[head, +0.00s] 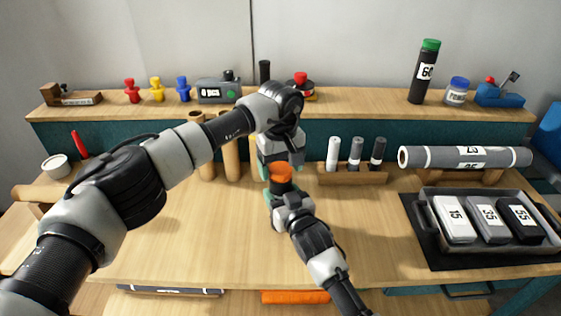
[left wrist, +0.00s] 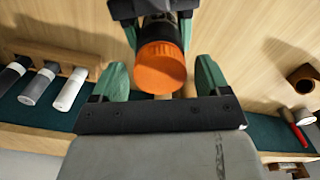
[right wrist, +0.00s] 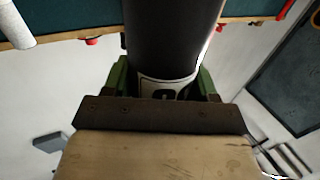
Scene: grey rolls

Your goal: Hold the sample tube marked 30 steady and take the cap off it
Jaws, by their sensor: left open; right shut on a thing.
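A dark tube with an orange cap (head: 281,171) is held upright above the middle of the table. My right gripper (head: 280,190) is shut on the tube's body below the cap. In the right wrist view the dark tube body (right wrist: 170,40) stands between the fingers, and its white label (right wrist: 168,90) is partly hidden, so the number cannot be read. The cap is on the tube. My left gripper (head: 279,160) is open just above the cap. In the left wrist view the cap (left wrist: 160,68) lies between the green fingers, with gaps on both sides.
A dark tube with a green cap marked 60 (head: 426,72) stands on the back shelf (head: 350,102). A rack (head: 352,176) with three markers, a grey roll (head: 465,157) and a tray (head: 436,235) with three numbered boxes are to the right. The front left tabletop is clear.

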